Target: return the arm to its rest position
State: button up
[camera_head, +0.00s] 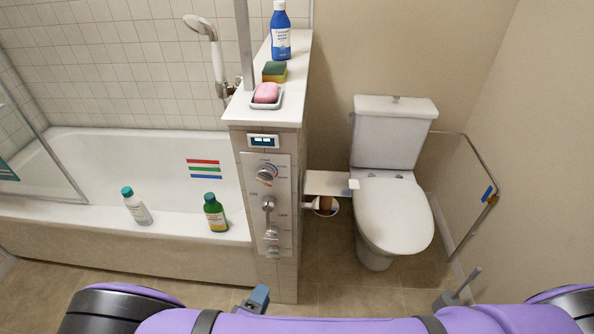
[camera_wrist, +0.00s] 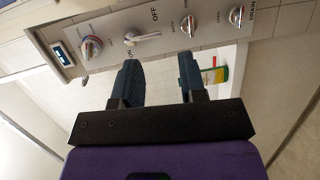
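My arm is purple with dark joints and stretches across the bottom edge of the head view. My gripper (camera_head: 257,298) shows there only as a small blue-grey finger part in front of the foot of the tiled partition; the rest is hidden. In the wrist view my gripper (camera_wrist: 160,75) has its two dark blue fingers apart, with nothing between them. Beyond the fingers is the white control panel (camera_wrist: 150,32), with a display, several round knobs and a white lever. The fingers appear clear of the panel.
The tiled partition with the control panel (camera_head: 283,208) stands ahead, with soap (camera_head: 266,93), a sponge and a blue bottle (camera_head: 281,35) on top. Two bottles stand on the bathtub rim (camera_head: 75,215) at left. A toilet (camera_head: 395,215) and a wall rail (camera_head: 480,165) are at right.

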jog(key=w+d+r+m+g+h, duration=0.1)
jog(key=w+d+r+m+g, duration=0.35)
jog(key=r, duration=0.75)
jog(key=w+d+r+m+g+h, duration=0.1)
jog(key=w+d+r+m+g, duration=0.1)
jog(key=w+d+r+g, duration=0.65)
jog(key=w+d+r+m+g+h, duration=0.1)
jog(key=d+r+m, duration=0.25)
jog(key=r, duration=1.05)
jog(key=s+d+r+m+y, duration=0.1)
jog(key=s+d+r+y, duration=0.2)
jog(key=d+r, duration=0.35)
jog(key=s+d+r+m+t+y, duration=0.1)
jog(key=s+d+r+y, duration=0.15)
jog(key=d+r, duration=0.4)
jog(key=s+d+r+m+y, duration=0.1)
jog(key=s+d+r+y, duration=0.1)
jog(key=s+d+r, duration=0.35)
jog(key=s+d+r+t+y, duration=0.1)
jog(key=s+d+r+t, duration=0.1)
jog(key=s, duration=0.4)
jog(key=d+r, duration=0.1)
jog(key=d, duration=0.1)
jog(key=shift+s+d+m, duration=0.3)
jog(key=shift+s+m, duration=0.1)
jog(key=shift+o, duration=0.4)
jog(key=shift+y, duration=0.25)
